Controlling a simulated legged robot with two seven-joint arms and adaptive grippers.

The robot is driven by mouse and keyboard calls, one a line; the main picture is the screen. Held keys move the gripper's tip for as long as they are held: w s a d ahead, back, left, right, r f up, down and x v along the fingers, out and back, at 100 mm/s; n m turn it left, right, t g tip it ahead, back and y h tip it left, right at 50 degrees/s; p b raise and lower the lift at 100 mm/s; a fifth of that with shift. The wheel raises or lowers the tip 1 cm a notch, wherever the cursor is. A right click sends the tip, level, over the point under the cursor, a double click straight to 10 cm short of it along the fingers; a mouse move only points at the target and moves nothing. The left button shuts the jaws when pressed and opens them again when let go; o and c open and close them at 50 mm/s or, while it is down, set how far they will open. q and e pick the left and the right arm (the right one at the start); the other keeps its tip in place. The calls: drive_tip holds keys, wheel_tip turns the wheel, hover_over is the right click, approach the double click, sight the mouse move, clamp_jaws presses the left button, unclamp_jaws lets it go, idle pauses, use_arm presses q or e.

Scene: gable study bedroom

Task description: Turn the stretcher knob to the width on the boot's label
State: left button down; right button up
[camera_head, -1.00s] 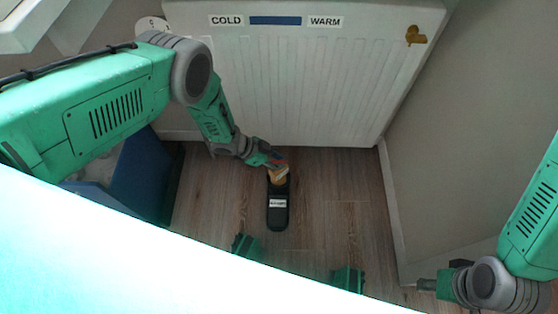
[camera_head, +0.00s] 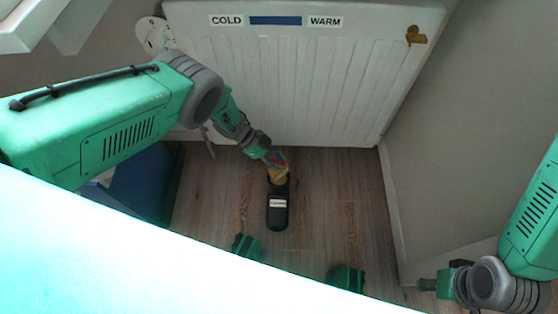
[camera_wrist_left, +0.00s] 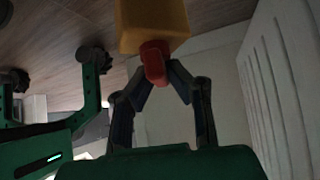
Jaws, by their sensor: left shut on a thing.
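A black boot (camera_head: 278,214) with a white label (camera_head: 278,203) lies on the wooden floor in the head view; the label's print is too small to read. A yellow-tan stretcher block (camera_head: 279,178) sits at the boot's upper end, and it also shows in the left wrist view (camera_wrist_left: 153,25). My left gripper (camera_head: 275,158) is at the block. In the left wrist view my left gripper (camera_wrist_left: 160,75) is shut on the red stretcher knob (camera_wrist_left: 154,62), which sticks out of the block. My right gripper (camera_head: 426,285) is low at the right, away from the boot; its fingers are unclear.
A white radiator (camera_head: 290,90) with a COLD to WARM strip (camera_head: 275,20) stands just behind the boot. A blue item (camera_head: 145,182) is at the left. Walls close in at the right. The floor (camera_head: 335,195) right of the boot is clear.

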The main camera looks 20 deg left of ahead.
use_arm(q)
drive_tip(key=shift+s+a+f, duration=0.1)
drive_tip(key=shift+f, duration=0.05)
drive_tip(key=c, duration=1.6)
unclamp_jaws()
drive_tip(key=shift+o, duration=0.2)
drive_tip(key=v, duration=1.2)
